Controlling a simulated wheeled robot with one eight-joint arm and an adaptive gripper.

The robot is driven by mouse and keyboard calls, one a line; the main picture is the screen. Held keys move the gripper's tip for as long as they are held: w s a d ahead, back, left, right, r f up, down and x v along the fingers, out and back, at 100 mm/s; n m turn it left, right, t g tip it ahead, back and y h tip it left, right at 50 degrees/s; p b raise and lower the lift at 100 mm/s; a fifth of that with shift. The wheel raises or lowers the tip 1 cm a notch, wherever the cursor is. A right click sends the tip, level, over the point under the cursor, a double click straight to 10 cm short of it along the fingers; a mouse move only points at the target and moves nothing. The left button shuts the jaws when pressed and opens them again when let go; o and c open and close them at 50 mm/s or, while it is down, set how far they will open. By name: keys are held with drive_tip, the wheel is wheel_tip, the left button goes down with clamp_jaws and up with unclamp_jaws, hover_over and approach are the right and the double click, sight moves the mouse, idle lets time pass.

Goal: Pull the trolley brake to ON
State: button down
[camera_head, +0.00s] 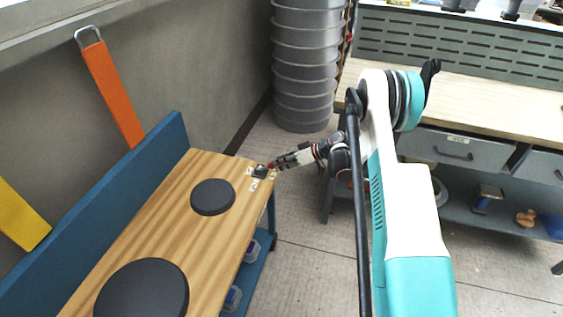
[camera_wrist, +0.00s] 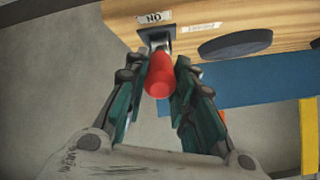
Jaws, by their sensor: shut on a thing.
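The trolley brake lever has a red knob (camera_wrist: 160,74) on a short metal stem that rises from a dark slot plate (camera_wrist: 155,36). My gripper (camera_wrist: 160,85) is shut on the red knob, with one dark green finger on each side. A white label reading ON, upside down, lies just beyond the plate in the wrist view. In the head view the brake plate (camera_head: 261,171) is at the far right corner of the wooden trolley top (camera_head: 225,235), and my gripper (camera_head: 275,165) reaches it from the right. The lever's exact setting is hard to tell.
Two dark round discs, a smaller one (camera_head: 212,197) and a larger one (camera_head: 142,290), lie on the trolley top. A blue panel (camera_head: 90,215) edges its left side. A workbench (camera_head: 470,95) with drawers stands at the right; a grey ribbed column (camera_head: 305,65) stands behind.

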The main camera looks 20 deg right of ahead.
drive_tip(key=shift+f, duration=0.1)
drive_tip(key=c, duration=1.3)
unclamp_jaws()
drive_tip(key=shift+c, duration=0.2)
drive_tip(key=v, duration=1.2)
